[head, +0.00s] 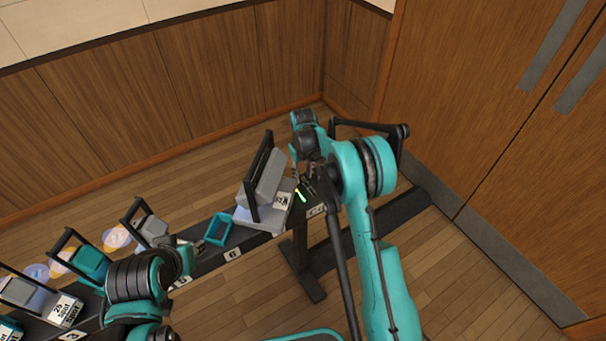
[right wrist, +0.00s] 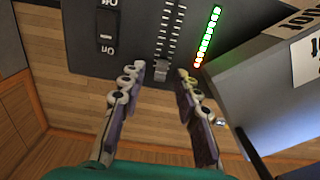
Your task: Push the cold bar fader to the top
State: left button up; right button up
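In the right wrist view a dark panel (right wrist: 75,20) carries a slotted fader with tick marks. Its grey fader knob (right wrist: 161,69) sits at the lower end of the visible slot, near the panel's edge. My right gripper (right wrist: 160,76) is open, one finger on each side of the knob; contact is unclear. In the head view the right gripper (head: 298,180) is at the panel, partly hidden by its arm. A label beginning with "C" (head: 317,210) shows below the panel. My left gripper (head: 195,250) is near the bar at left, its fingers unclear.
Beside the fader are a rocker switch (right wrist: 107,30) and a lit meter (right wrist: 207,37), green above, orange-red below. A grey lamp (head: 268,180) stands close by. Several lamps and a teal frame (head: 218,229) line the bar. Wooden doors (head: 490,110) stand at right.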

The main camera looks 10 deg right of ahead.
aim_at(303, 177)
notch_tip(303, 177, up, 12)
dwell(0.5)
dwell(0.3)
jog(key=s+d+r+m+t, duration=0.2)
jog(key=s+r+t, duration=0.1)
jog(key=s+r, duration=1)
jog(key=s+f+m+t, duration=0.1)
jog(key=s+f+t, duration=0.1)
jog(key=s, duration=0.7)
jog(key=s+d+f+m+t, duration=0.1)
jog(key=s+f+t, duration=0.1)
jog(key=s, duration=0.8)
jog(key=shift+s, duration=0.3)
